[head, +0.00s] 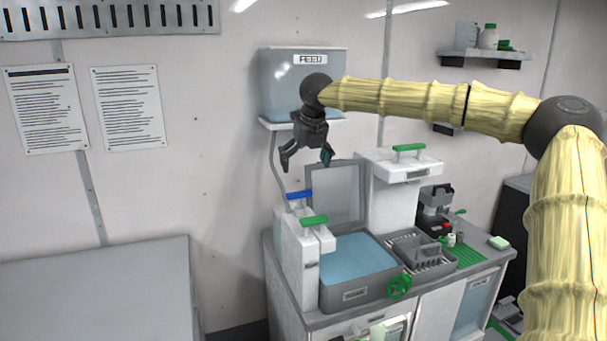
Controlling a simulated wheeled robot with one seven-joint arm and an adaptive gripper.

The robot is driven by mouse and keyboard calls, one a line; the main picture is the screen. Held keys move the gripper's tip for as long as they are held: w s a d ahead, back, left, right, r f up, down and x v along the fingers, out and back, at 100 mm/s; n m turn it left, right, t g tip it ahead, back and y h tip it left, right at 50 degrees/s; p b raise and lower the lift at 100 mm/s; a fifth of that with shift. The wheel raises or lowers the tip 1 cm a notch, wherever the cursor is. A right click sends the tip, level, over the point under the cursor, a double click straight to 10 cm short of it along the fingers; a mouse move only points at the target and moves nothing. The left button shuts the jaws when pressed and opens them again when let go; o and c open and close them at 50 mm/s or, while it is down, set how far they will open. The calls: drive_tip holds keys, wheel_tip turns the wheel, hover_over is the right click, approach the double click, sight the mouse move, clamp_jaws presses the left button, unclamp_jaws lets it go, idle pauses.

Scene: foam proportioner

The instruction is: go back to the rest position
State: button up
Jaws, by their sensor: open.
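My gripper (306,157) hangs at the end of my arm, fingers pointing down and spread apart. It is empty, with nothing between the fingertips. In the picture it overlaps the lower part of the FEED tank (270,85) and its shelf on the back wall. It appears above the bench unit, over the raised grey lid (337,194) and the blue-handled lever (299,195). No contact with any of these shows. My arm reaches in from the right, with the elbow at the right edge.
The bench unit holds an open basin of blue liquid (355,262), a green-handled lever (314,220), a green handwheel (399,287), a white housing (385,200) and a slotted grey tray (421,250). A bare grey table (95,290) stands left. A wall shelf (485,53) is upper right.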

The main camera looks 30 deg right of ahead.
drive_tip(key=shift+s+r, duration=0.2)
drive_tip(key=shift+r, duration=0.3)
